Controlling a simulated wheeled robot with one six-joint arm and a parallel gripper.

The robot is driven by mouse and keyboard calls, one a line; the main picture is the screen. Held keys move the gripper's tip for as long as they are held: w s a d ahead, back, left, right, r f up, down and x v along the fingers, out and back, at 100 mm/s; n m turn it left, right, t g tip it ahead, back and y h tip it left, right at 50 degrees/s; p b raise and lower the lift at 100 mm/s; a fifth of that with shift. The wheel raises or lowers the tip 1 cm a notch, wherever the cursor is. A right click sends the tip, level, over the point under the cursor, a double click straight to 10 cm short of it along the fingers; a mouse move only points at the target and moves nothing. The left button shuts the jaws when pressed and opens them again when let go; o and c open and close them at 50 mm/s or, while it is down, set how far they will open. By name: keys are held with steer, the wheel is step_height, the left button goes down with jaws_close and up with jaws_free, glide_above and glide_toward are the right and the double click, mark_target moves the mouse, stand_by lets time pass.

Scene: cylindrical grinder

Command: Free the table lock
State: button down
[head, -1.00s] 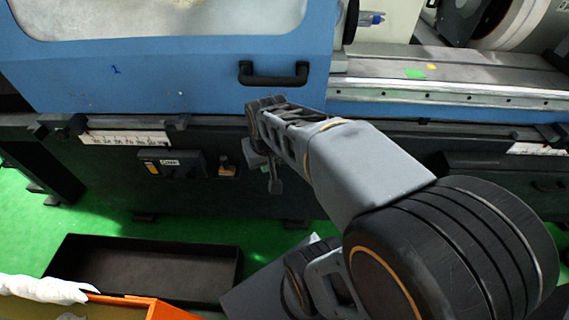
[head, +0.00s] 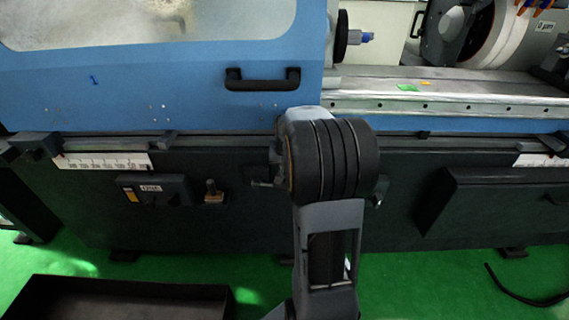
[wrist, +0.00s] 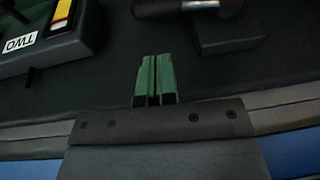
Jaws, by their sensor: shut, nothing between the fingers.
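I cannot tell for certain which part is the table lock. A small dark lever (head: 262,183) sticks out left of my arm on the dark machine front in the head view, partly hidden by the arm. A small knob (head: 212,191) sits to its left. In the wrist view my gripper (wrist: 155,78) shows as two green fingers side by side, shut and empty, in front of the dark machine front. A dark block (wrist: 230,28) and a dark bar (wrist: 185,8) lie beyond the fingertips, apart from them. In the head view my arm hides the gripper.
A labelled switch box (head: 157,189) is on the machine front; a labelled box also shows at the wrist view's upper left (wrist: 45,40). A blue door (head: 150,85) with a black handle (head: 262,80) is above. A black tray (head: 120,297) lies on the green floor.

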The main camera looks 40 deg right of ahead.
mark_target(274, 186)
steer(key=x, duration=0.4)
steer(key=b+x, duration=0.1)
steer(key=x, duration=0.1)
steer(key=shift+s+a, duration=0.2)
steer(key=shift+a, duration=0.05)
steer(key=shift+w+a+f, duration=0.15)
steer(key=shift+a+f, duration=0.05)
steer(key=shift+f, duration=0.85)
steer(key=shift+f+b, duration=0.1)
steer(key=shift+b, duration=0.35)
steer(key=shift+f+y+b, duration=0.25)
steer(key=shift+y+b, duration=0.05)
steer(key=shift+b, duration=0.2)
